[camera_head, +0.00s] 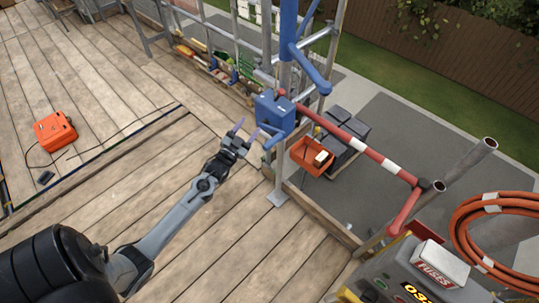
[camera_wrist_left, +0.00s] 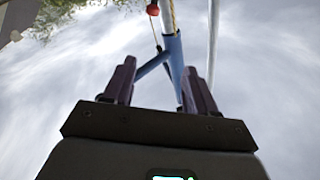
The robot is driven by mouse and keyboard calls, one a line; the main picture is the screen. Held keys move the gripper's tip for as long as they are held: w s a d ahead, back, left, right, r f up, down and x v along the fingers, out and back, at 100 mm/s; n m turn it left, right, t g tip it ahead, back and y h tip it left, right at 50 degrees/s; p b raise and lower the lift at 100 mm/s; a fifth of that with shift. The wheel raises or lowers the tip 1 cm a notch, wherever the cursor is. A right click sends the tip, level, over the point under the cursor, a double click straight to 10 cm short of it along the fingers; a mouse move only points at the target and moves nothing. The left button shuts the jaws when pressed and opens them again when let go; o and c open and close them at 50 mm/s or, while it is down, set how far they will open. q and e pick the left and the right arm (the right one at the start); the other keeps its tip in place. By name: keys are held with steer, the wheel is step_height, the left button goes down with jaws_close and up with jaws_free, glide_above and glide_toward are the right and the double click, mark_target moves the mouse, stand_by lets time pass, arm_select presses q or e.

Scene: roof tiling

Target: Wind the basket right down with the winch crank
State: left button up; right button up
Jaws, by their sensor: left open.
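The winch (camera_head: 274,112) is a blue box on the blue post at the deck edge. A short blue bar, which looks like its crank (camera_head: 273,140), sticks out low on its near side. The orange basket (camera_head: 306,159) shows to the right of the winch, beyond the deck edge, with a pale item in it. Its rope and height above the ground are hard to tell. My left gripper (camera_head: 246,129) is open and empty, just left of the winch and apart from the crank. The left wrist view shows its spread fingers (camera_wrist_left: 160,72) and the blue post (camera_wrist_left: 173,55) behind. My right gripper is out of view.
A red-and-white guard rail (camera_head: 358,144) closes the deck's right edge. Grey boxes (camera_head: 346,125) stand on the ground beyond. An orange case (camera_head: 54,131) lies on the planks at left. A fuses box (camera_head: 440,264) and coiled orange hose (camera_head: 475,215) are at lower right.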

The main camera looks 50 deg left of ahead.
mark_target(270, 145)
arm_select(q)
steer(key=s+d+f+m+g+h+b, duration=0.1)
steer(key=s+d+f+m+h+b, duration=0.15)
steer(key=f, duration=0.35)
steer(key=s+d+f+m+h+b, duration=0.1)
steer(key=d+f+m+h+b, duration=0.15)
steer(key=f, duration=0.35)
steer(key=shift+m, duration=0.4)
steer(key=shift+w+a+r, duration=0.1)
steer(key=shift+w+a, duration=0.1)
steer(key=shift+w, duration=1.55)
steer(key=shift+w+a+r, duration=0.1)
steer(key=shift+w+a, duration=0.05)
steer(key=shift+w, duration=1.65)
steer(key=shift+w+a, duration=0.2)
steer(key=shift+w, duration=1.55)
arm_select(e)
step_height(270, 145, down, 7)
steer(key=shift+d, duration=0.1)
arm_select(q)
steer(key=shift+f, duration=0.1)
jaws_close()
